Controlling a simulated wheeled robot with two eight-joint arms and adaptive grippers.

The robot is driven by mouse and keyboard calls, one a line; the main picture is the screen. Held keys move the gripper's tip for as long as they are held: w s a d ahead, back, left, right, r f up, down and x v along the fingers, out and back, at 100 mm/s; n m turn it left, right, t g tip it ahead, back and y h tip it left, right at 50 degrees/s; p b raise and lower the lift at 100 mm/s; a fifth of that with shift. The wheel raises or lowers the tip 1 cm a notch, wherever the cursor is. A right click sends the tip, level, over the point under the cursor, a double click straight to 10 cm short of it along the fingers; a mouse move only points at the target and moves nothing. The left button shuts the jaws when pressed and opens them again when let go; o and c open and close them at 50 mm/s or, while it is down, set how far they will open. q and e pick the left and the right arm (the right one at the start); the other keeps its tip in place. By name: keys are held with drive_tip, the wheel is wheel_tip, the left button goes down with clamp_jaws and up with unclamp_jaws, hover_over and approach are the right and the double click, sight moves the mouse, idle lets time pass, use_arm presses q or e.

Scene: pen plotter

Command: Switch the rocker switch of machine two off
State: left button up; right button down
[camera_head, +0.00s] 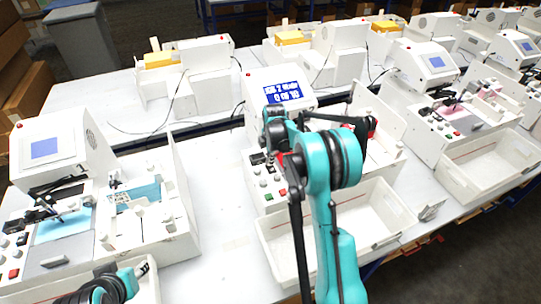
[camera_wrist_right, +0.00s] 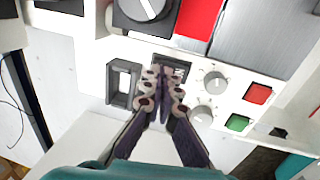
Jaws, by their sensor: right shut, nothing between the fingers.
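Machine two (camera_head: 283,92) stands mid-table with a lit blue screen. Its front panel shows in the right wrist view (camera_wrist_right: 240,75). There my right gripper (camera_wrist_right: 164,84) is shut and empty, its fingertips over a dark rocker-like switch (camera_wrist_right: 173,66) that they partly hide. I cannot tell whether they touch it or which way it is tilted. A black-framed opening with a pale inside (camera_wrist_right: 122,84) sits just left of the fingers. In the head view the right gripper (camera_head: 283,160) is largely behind my teal arm. Of my left arm, a teal and dark part shows at bottom left; its jaws are unclear.
Beside the fingers are two pale knobs (camera_wrist_right: 214,82), a red button (camera_wrist_right: 258,93) and a green button (camera_wrist_right: 238,122). A large dial (camera_wrist_right: 147,10) sits above. A white bin (camera_head: 380,220) stands before machine two. Similar machines stand left (camera_head: 50,150) and right (camera_head: 425,65).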

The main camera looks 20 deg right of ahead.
drive_tip(key=shift+f, duration=0.2)
drive_tip(key=shift+w+f+b, duration=0.2)
drive_tip(key=shift+f+b, duration=0.2)
drive_tip(key=shift+b, duration=0.1)
drive_tip(key=shift+r, duration=0.15)
drive_tip(key=shift+s, duration=0.15)
drive_tip(key=shift+s, duration=0.7)
drive_tip(key=shift+a+r, duration=0.1)
drive_tip(key=shift+r, duration=0.05)
